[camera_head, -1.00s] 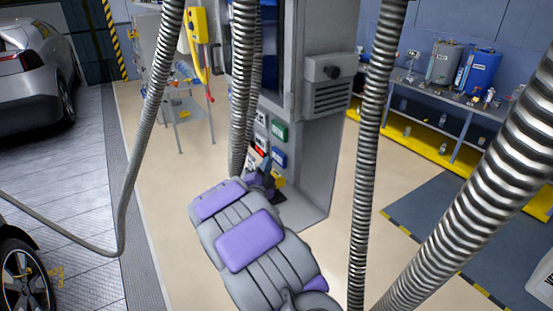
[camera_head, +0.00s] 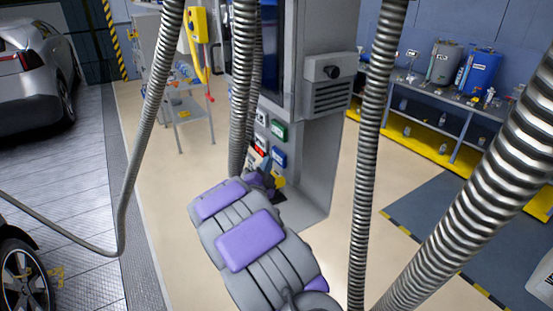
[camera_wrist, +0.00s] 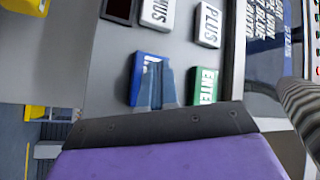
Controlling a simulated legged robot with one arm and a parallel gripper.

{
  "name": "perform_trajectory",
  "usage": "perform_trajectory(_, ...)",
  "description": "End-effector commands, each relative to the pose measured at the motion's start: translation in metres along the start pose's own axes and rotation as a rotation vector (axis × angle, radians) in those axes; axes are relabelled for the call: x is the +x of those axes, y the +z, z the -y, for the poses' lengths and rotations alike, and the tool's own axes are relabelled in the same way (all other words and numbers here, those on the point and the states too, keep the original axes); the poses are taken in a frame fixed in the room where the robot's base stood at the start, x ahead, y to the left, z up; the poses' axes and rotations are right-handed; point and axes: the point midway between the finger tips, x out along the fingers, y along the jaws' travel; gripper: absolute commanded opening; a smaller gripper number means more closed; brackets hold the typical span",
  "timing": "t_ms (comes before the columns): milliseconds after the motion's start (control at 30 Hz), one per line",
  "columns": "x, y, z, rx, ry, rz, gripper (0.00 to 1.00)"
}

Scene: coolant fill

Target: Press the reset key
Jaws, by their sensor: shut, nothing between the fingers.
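A blue key (camera_wrist: 138,70) is on the grey panel in the wrist view. Its label is mostly hidden by my fingers, so I cannot read whether it is the reset key. My gripper (camera_wrist: 156,66) is shut and empty, its fingertips in front of the blue key; I cannot tell whether they touch it. A green ENTER key (camera_wrist: 205,88) is to the right. In the head view a blue key (camera_head: 279,157) and a green key (camera_head: 280,130) show on the cabinet, just beyond my wrist, and my fingertips are hidden or too small to make out.
White MINUS (camera_wrist: 158,12) and PLUS (camera_wrist: 208,25) keys are above. A yellow key (camera_head: 278,179) is low on the cabinet (camera_head: 312,175). Ribbed hoses (camera_head: 367,150) hang around my arm. A bench (camera_head: 450,105) is at right, a car (camera_head: 35,70) at left.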

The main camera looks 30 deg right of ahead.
Motion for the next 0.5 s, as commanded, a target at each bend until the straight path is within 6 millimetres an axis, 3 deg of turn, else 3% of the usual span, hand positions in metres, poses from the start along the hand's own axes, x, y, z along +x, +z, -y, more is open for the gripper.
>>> perform_trajectory(500,0.0052,-0.0058,-0.0032,0.000,0.000,0.000,0.00)
